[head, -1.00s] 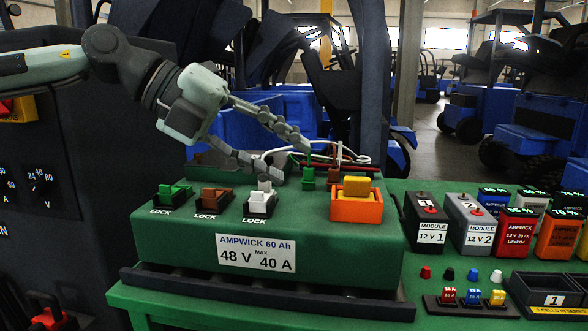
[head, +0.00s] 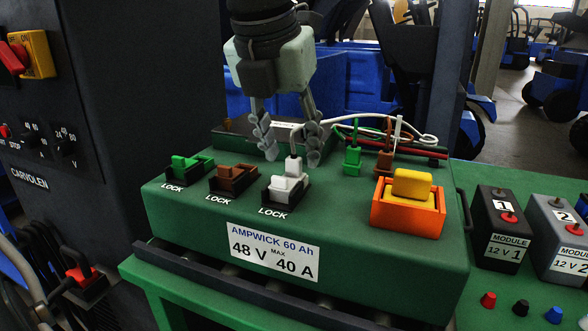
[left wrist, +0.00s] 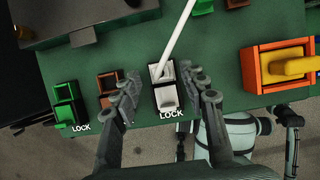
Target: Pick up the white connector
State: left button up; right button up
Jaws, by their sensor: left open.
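The white connector (head: 292,167) sits in the black socket on top of the green battery box (head: 330,215), with a white cable rising from it. A white lock piece (head: 285,190) is at the front of the same socket. My left gripper (head: 292,160) points down, open, with its fingers on either side of the connector. In the left wrist view the connector (left wrist: 162,72) lies between the two spread fingers (left wrist: 164,88), with a gap on each side. I cannot tell whether the fingertips touch the box top. My right gripper is not in view.
Brown (head: 232,178) and green (head: 187,163) lock sockets sit to the left. Green (head: 352,160) and brown (head: 384,161) connectors with wires stand behind right. An orange holder with a yellow block (head: 412,183) is at right. Black (head: 500,235) and grey modules stand further right.

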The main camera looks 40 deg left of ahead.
aim_at(290, 159)
pick_arm(q)
jog(key=shift+w+f, duration=0.2)
jog(key=shift+f, duration=0.25)
jog(key=shift+w, duration=0.1)
jog(key=c, duration=0.8)
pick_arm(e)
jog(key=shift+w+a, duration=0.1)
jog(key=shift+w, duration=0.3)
pick_arm(q)
jog(key=shift+r, duration=0.3)
notch_tip(290, 159, up, 4)
jog(key=shift+a+f, duration=0.1)
jog(key=shift+a, duration=0.05)
jog(key=s+a+r, duration=0.2)
jog(key=a, duration=0.1)
jog(key=s+a+r, duration=0.2)
jog(key=s+a, duration=0.1)
jog(key=s+a+r+b, duration=0.1)
jog(key=s+a+r, duration=0.1)
jog(key=a, duration=0.1)
jog(key=shift+s+r, duration=0.15)
jog(key=shift+r, duration=0.1)
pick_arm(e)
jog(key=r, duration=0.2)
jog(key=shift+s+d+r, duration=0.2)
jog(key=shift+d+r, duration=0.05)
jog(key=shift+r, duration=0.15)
